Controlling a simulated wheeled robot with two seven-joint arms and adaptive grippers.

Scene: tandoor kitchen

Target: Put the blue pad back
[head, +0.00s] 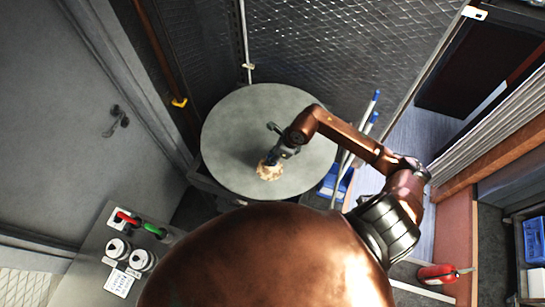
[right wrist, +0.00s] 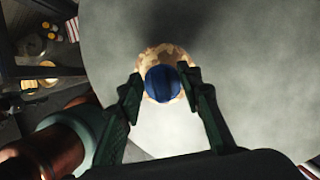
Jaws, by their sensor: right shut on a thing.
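My right gripper (head: 275,153) is over the round grey table in the head view. In the right wrist view its two fingers (right wrist: 162,85) are closed on the sides of a round blue pad (right wrist: 163,84). In the head view the pad is small and mostly hidden by the gripper. A browned flatbread (head: 269,173) lies on the table just below the pad, and its edge shows around the pad in the right wrist view (right wrist: 151,56). I cannot tell whether pad and bread touch. My left gripper is not in view.
The round grey table (head: 240,125) is otherwise bare. A counter (head: 88,250) with red and green handles is at lower left. A red extinguisher (head: 437,273) lies at lower right. Walls enclose the back.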

